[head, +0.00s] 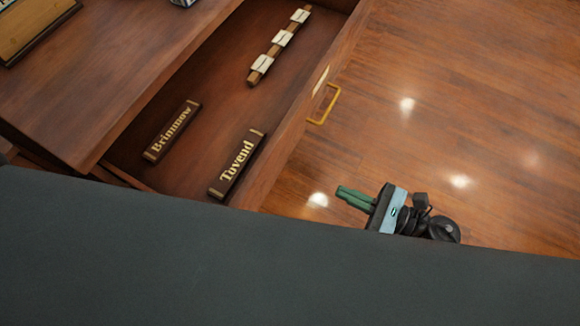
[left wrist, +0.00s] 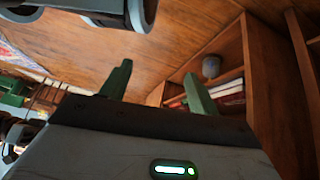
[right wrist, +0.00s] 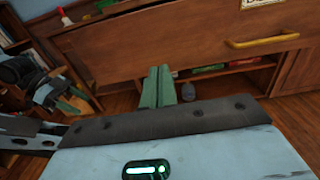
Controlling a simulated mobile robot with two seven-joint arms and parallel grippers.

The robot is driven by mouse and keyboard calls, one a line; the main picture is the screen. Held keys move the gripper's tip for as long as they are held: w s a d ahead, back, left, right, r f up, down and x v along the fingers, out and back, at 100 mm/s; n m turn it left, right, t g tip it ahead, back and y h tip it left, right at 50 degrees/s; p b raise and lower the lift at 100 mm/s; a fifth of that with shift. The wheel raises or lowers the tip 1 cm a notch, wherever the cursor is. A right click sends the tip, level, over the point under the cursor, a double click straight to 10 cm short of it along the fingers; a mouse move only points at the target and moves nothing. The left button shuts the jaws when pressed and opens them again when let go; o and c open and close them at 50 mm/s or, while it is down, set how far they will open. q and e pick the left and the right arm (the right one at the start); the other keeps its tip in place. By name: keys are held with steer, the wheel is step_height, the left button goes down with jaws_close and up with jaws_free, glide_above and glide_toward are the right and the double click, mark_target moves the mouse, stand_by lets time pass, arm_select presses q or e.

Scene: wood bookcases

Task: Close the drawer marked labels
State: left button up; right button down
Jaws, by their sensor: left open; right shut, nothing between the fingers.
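The wooden drawer (head: 215,95) stands pulled out in the head view. Its front carries a brass handle (head: 325,104) and a pale label card (head: 320,80), whose writing I cannot read. In the right wrist view the drawer front (right wrist: 160,45) runs across the top, with the handle (right wrist: 262,41) at upper right. My right gripper (head: 340,192) is shut and empty, outside the drawer front, apart from the handle and nearer the picture's bottom. My left gripper (left wrist: 158,78) is open and empty in the left wrist view; the head view does not show it.
Inside the drawer lie dark nameplates, "Brimmow" (head: 172,131) and "Tovend" (head: 237,164), and a wooden strip with white tags (head: 277,47). A wooden top (head: 85,90) is at left. Open wood floor (head: 470,110) lies in front of the drawer. The left wrist view shows a bookcase (left wrist: 262,75).

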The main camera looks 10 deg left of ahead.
mark_target(277, 161)
steer(key=p+x, duration=0.2)
steer(key=x, duration=1.1)
steer(key=shift+a, duration=0.1)
arm_select(q)
steer(key=shift+s+r, duration=0.15)
steer(key=shift+r, duration=0.75)
arm_select(e)
steer(key=shift+w+a, duration=0.15)
steer(key=shift+a, duration=0.25)
arm_select(q)
steer(key=shift+w, duration=0.25)
